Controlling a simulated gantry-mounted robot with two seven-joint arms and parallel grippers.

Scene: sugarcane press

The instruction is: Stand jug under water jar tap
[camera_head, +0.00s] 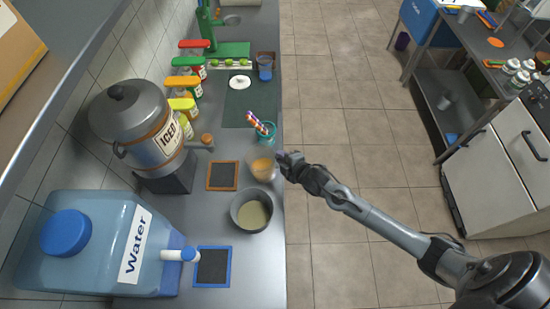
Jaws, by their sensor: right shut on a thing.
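The water jar (95,240) is a big blue see-through container with a blue lid and a "Water" label, at the lower left of the counter. Its white and blue tap (181,254) points right, toward a dark mat with a blue frame (212,268). A clear jug (262,170) with something orange-tan inside is at the counter's right edge. My right gripper (287,160) reaches in from the right and is shut on the jug's right side. I cannot tell whether the jug touches the counter. My left gripper is out of view.
A grey pot (252,209) with beige contents stands between the jug and the blue-framed mat. A metal iced-drink dispenser (135,128) has a tap above an orange-framed mat (222,176). A teal cup with straws (265,131) stands behind the jug. The blue-framed mat is empty.

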